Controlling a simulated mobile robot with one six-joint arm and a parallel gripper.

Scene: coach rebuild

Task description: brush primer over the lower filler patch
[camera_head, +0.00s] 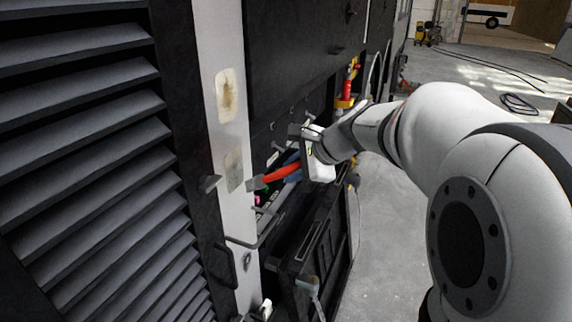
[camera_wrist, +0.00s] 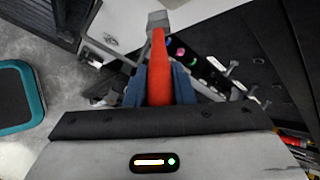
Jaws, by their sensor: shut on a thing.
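A pale pillar (camera_head: 222,45) carries two filler patches. The upper patch (camera_head: 227,95) is cream with a brown mark; the lower patch (camera_head: 234,170) is duller grey-beige. My gripper (camera_head: 293,170) is to the right of the lower patch, its blue fingers shut on the red handle of a brush (camera_head: 277,174). The brush's grey head points left, close to the lower patch's right lower edge; I cannot tell whether it touches. In the wrist view the brush (camera_wrist: 158,65) stands out straight between my gripper's blue fingers (camera_wrist: 160,88). The patches are not clearly visible there.
A dark louvred panel (camera_head: 90,130) fills the left. An open compartment with tools and an open dark door (camera_head: 318,250) lies below and right of the pillar. A teal-rimmed dark object (camera_wrist: 43,98) is at left in the wrist view.

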